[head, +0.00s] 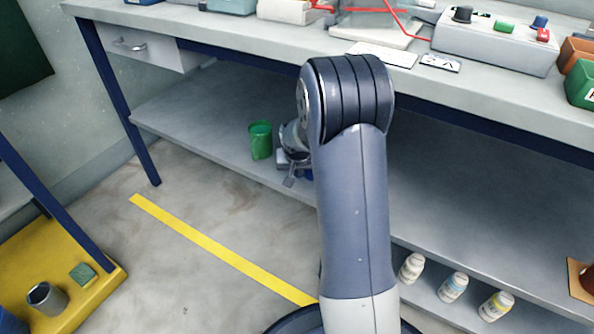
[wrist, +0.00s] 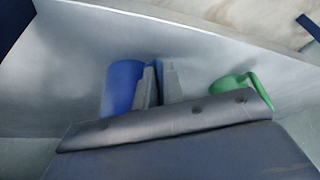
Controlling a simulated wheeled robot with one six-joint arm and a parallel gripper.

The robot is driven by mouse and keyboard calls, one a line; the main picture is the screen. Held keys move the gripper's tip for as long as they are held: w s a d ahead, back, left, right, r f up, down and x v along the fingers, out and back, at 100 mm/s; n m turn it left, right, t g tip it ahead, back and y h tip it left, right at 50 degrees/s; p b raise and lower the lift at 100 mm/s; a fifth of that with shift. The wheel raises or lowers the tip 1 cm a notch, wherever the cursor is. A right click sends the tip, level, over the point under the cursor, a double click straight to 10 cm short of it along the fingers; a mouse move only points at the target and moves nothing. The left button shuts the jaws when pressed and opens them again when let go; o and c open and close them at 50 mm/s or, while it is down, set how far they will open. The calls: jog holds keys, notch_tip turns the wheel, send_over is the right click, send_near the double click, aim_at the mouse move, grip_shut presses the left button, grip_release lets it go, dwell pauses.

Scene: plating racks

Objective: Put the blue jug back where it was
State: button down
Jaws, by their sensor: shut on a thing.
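The blue jug (wrist: 122,87) shows in the wrist view just left of my gripper's fingers. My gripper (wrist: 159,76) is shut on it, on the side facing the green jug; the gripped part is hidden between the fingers. In the head view my gripper (head: 289,170) is over the lower shelf of the bench, and only a small bit of the blue jug (head: 307,175) shows beside my arm. I cannot tell whether the blue jug touches the shelf.
A green jug (head: 261,140) stands on the lower shelf (head: 200,115), close left of my gripper; in the wrist view the green jug (wrist: 232,88) is at right. The bench top (head: 240,32) overhangs the shelf. Bottles (head: 453,288) stand at lower right.

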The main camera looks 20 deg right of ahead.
jog(key=c, duration=1.5)
grip_release()
jog(key=shift+f, duration=0.1)
jog(key=shift+r, duration=0.3)
jog(key=p+v, duration=0.4)
jog(key=v, duration=0.7)
jog(key=shift+s+a+r, duration=0.1)
jog(key=shift+s+r, duration=0.1)
jog(key=shift+r, duration=0.05)
